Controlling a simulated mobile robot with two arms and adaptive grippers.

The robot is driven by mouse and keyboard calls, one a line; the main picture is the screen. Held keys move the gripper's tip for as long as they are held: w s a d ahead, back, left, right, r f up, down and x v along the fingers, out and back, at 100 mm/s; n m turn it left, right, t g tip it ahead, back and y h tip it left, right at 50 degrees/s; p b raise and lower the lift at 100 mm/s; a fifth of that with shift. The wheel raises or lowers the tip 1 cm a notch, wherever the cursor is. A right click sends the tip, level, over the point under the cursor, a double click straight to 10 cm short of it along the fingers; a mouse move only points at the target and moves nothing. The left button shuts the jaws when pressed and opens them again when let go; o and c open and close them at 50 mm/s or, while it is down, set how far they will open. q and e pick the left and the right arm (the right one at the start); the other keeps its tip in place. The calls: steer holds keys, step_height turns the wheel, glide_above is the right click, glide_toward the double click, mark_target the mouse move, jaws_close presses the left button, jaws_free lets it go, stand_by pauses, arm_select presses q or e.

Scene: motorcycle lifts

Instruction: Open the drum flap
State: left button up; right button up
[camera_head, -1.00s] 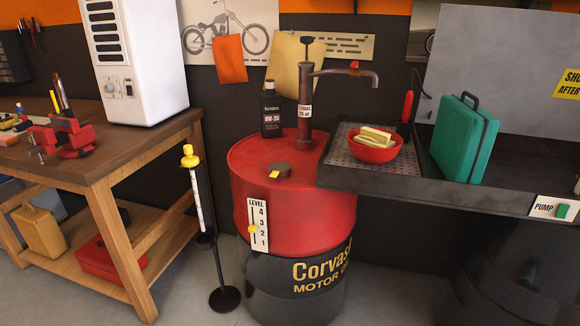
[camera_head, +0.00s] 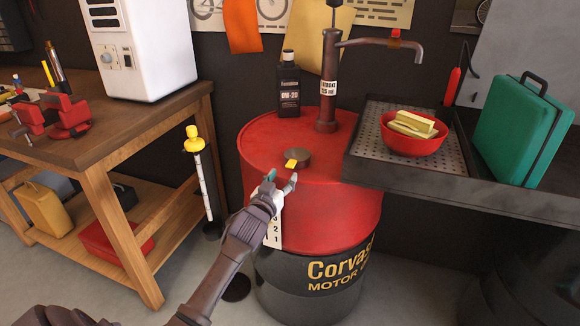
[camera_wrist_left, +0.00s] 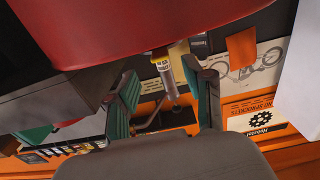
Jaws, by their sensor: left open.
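The drum (camera_head: 300,225) is red on top and black below, with yellow lettering. The flap (camera_head: 297,155) is a small dark round lid with a yellow tab (camera_head: 291,163), lying flat on the drum top near its front left. My left gripper (camera_head: 281,180) is open and empty, just in front of the flap and at the drum's front rim, with a small gap to the yellow tab in the picture. In the left wrist view the open green fingers (camera_wrist_left: 162,97) show beneath the red drum (camera_wrist_left: 130,25); I cannot make out the flap there. My right gripper is not in view.
A pump (camera_head: 329,75) and a dark bottle (camera_head: 289,88) stand on the drum top behind the flap. A tray (camera_head: 455,180) with a red bowl (camera_head: 413,138) and green case (camera_head: 517,130) overhangs the right side. A yellow-topped stand (camera_head: 195,145) is left of the drum.

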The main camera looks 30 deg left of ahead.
mark_target(289, 167)
arm_select(q)
steer(key=x, duration=0.6)
steer(key=shift+w, duration=0.15)
jaws_close()
